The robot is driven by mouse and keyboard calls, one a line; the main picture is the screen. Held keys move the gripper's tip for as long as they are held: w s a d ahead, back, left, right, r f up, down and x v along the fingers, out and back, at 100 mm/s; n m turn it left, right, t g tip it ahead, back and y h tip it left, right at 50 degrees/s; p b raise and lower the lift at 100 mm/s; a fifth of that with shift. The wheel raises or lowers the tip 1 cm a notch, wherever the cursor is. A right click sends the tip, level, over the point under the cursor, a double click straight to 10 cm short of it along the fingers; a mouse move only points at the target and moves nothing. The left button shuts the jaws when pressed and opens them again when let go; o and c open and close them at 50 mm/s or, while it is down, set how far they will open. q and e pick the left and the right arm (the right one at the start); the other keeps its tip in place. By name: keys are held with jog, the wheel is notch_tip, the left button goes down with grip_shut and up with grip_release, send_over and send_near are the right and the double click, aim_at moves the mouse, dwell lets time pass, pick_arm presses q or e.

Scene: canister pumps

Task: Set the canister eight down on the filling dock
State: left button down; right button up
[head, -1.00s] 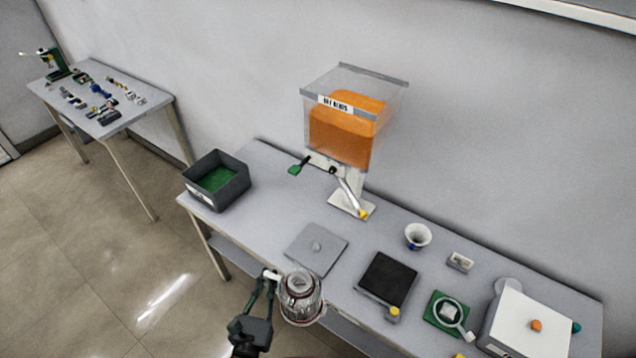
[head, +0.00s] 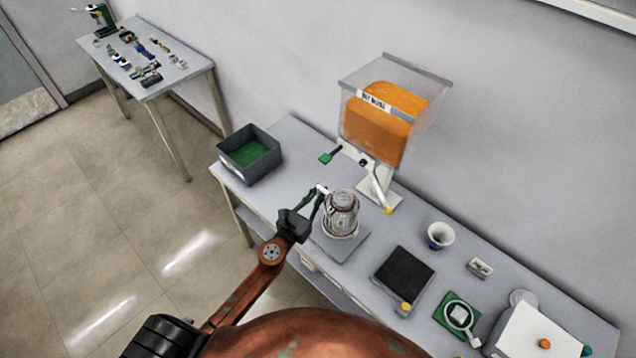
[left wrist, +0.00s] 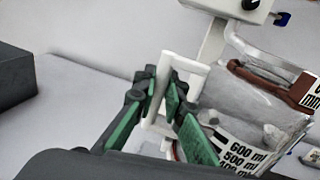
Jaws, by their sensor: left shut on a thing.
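The canister eight (head: 341,214) is a clear jar with a brown-red band and a white handle. It is upright over the filling dock, a flat grey plate (head: 352,246) on the bench. I cannot tell whether its base touches the plate. My left gripper (head: 320,194) is at the canister's left side, shut on the white handle. The left wrist view shows the green fingers (left wrist: 165,108) around the handle, and the canister (left wrist: 262,115) with its millilitre scale at the right. My right gripper is not in view.
A hopper with orange contents (head: 385,122) and a sloping spout stands behind the canister. A dark bin (head: 262,172) is on the left. A black pad (head: 403,274), a white cup (head: 440,235) and a white box (head: 545,335) lie to the right.

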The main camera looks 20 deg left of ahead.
pick_arm(q)
jog(key=shift+w+a+r, duration=0.15)
jog(key=shift+w+a, duration=0.05)
jog(key=shift+w, duration=0.4)
jog(key=shift+w+a+r, duration=0.1)
jog(key=shift+w+a, duration=0.1)
jog(key=shift+w, duration=0.4)
jog(key=shift+p, duration=0.3)
notch_tip(320, 180, down, 7)
jog(key=b, duration=0.7)
jog(key=shift+f, duration=0.1)
dwell(0.5)
jog(key=shift+f+b, duration=1.25)
jog(key=shift+b, duration=0.3)
jog(key=c, duration=1.9)
grip_release()
jog(key=shift+s, duration=0.1)
jog(key=shift+c, duration=0.2)
